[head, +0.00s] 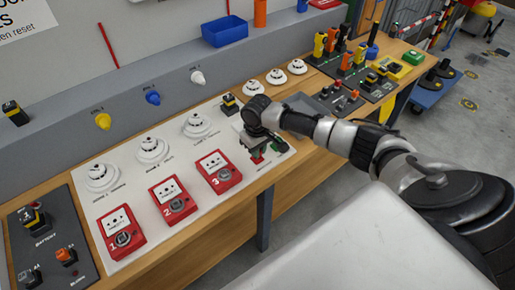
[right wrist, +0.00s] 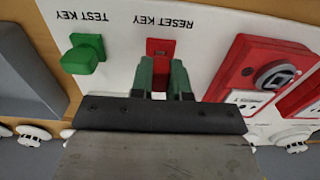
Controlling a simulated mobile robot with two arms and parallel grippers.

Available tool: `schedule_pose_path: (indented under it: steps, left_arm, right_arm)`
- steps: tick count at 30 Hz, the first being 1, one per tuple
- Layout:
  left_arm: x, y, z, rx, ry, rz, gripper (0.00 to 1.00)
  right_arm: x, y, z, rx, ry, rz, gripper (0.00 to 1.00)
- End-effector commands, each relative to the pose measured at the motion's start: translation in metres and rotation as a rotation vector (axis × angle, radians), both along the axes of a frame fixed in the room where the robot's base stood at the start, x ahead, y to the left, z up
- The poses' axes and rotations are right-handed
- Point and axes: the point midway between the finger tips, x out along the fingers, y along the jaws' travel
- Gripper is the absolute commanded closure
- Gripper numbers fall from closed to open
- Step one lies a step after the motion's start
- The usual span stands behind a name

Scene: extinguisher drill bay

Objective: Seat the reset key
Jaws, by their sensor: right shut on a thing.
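The red reset key (right wrist: 160,47) shows at the tips of my right gripper (right wrist: 161,75) in the right wrist view, beside the printed label RESET KEY. The gripper's two green fingers are shut on it, close over the white panel (right wrist: 205,45). The fingers and palm hide part of the key, and I cannot tell how deep it sits. In the head view my right gripper (head: 257,148) points down at the panel's right end, with red showing under it. The green test key (right wrist: 83,55) stands beside it, apart from the fingers. My left gripper is not in view.
Red call-point boxes, the closest one (head: 219,172) numbered 3, stand left of the gripper. White detectors (head: 197,125) line the panel behind them. A dark board (head: 350,85) with several upright items lies to the right. The wooden bench edge (head: 250,200) is clear.

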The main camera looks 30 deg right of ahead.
Motion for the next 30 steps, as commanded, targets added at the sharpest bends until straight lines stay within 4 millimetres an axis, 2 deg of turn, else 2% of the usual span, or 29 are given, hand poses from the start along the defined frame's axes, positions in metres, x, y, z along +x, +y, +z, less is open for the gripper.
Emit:
schedule_pose_path:
  steps: [26,27,30]
  left_arm:
    - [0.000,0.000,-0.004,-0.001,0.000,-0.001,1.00]
    - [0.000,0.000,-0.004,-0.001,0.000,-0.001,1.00]
    - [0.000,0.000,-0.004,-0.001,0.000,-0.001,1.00]
  right_arm:
    - [0.000,0.000,-0.011,0.000,0.000,0.000,1.00]
    - [0.000,0.000,-0.011,0.000,0.000,0.000,0.82]
    - [0.000,0.000,-0.011,0.000,0.000,0.000,0.67]
